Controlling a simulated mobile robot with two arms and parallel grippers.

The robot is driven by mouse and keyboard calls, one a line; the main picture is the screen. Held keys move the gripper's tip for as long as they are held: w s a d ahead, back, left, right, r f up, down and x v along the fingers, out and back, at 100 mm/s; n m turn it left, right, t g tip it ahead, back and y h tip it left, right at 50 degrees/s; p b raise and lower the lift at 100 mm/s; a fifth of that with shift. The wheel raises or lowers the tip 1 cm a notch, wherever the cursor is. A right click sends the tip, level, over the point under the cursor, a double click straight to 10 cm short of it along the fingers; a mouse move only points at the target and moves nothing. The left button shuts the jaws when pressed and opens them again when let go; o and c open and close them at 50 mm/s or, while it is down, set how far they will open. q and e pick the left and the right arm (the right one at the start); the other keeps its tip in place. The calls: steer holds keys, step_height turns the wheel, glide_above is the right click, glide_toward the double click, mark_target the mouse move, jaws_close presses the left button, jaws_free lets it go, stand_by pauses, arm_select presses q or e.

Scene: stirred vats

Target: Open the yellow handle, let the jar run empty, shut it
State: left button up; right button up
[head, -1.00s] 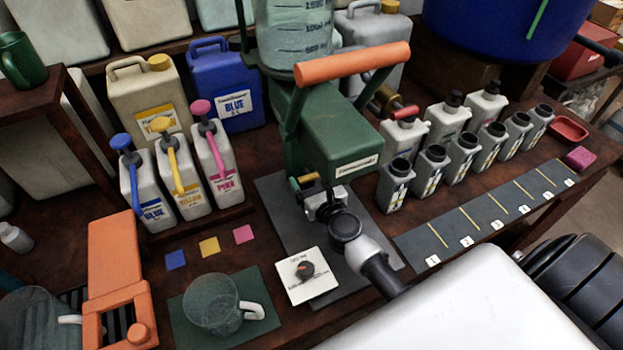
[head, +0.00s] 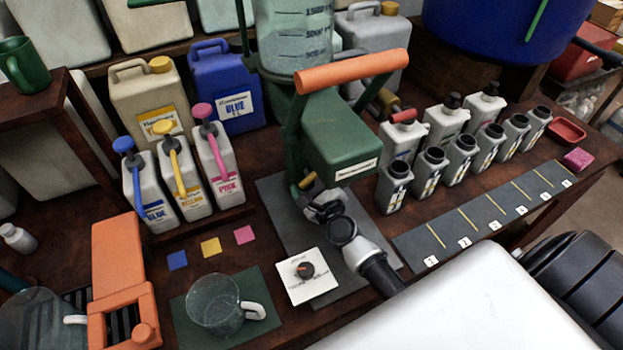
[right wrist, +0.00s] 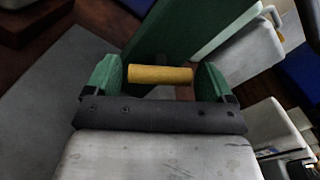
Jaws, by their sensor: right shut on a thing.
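The yellow handle (right wrist: 160,74) is a short bar in the right wrist view, lying between the two green fingers of my right gripper (right wrist: 158,84). In the head view the right gripper (head: 313,192) is shut on the handle under the front of the green filler machine (head: 340,140), and the handle (head: 307,181) is mostly hidden. The clear graduated jar (head: 295,40) stands on top of the machine, cut off by the top edge. I cannot tell its liquid level. My left gripper is not in view.
An orange lever (head: 352,70) crosses above the machine. A dial plate (head: 299,291) and a clear jug (head: 215,306) on a green mat (head: 185,335) are in front. Pump bottles (head: 180,185) stand left. Several grey bottles (head: 430,170) and a numbered strip (head: 470,232) lie right.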

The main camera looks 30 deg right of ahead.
steer(key=n+p, duration=0.1)
steer(key=n, duration=0.3)
steer(key=shift+n, duration=0.3)
steer(key=shift+n+p, duration=0.45)
steer(key=shift+n, duration=1.45)
steer(key=o, duration=0.8)
steer(key=shift+c, duration=0.2)
steer(key=s, duration=0.7)
steer(key=shift+s+a+b, duration=0.2)
steer(key=shift+s+b, duration=0.05)
steer(key=shift+b, duration=0.05)
